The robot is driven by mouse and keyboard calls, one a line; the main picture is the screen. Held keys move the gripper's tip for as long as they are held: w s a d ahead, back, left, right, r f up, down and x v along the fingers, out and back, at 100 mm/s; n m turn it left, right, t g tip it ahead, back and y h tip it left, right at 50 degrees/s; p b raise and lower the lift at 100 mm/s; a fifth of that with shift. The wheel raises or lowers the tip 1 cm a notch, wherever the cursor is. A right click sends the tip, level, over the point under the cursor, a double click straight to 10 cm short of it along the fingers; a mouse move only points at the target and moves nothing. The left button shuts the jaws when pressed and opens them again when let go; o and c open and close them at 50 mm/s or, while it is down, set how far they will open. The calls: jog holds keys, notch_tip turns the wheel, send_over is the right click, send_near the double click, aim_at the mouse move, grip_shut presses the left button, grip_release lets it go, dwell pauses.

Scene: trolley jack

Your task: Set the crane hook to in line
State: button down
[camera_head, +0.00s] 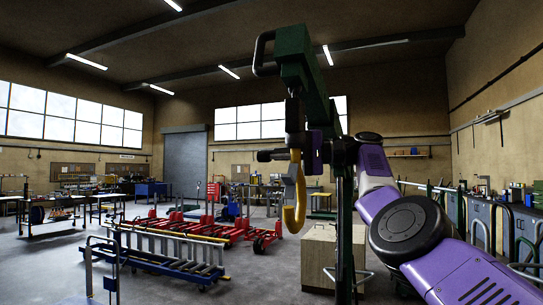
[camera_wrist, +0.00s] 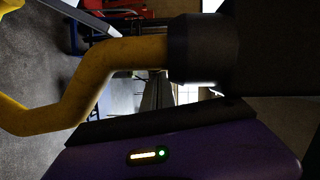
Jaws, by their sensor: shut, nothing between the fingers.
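The yellow crane hook (camera_head: 294,205) hangs in the middle of the head view from a dark block under the green crane arm (camera_head: 294,60). Its curved lower end opens to the left and upward. In the wrist view the yellow hook (camera_wrist: 95,80) runs close across the upper left into a dark collar (camera_wrist: 198,45).
A dark green post (camera_head: 345,225) stands close to my arm. A wooden cabinet (camera_head: 320,255) is below right. A blue trolley with a ladder (camera_head: 170,255) and red jacks (camera_head: 215,225) stand at left on the floor. Benches line the right wall.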

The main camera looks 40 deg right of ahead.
jog(key=v, duration=0.7)
jog(key=shift+s+d, duration=0.25)
jog(key=shift+d, duration=0.05)
dwell(0.4)
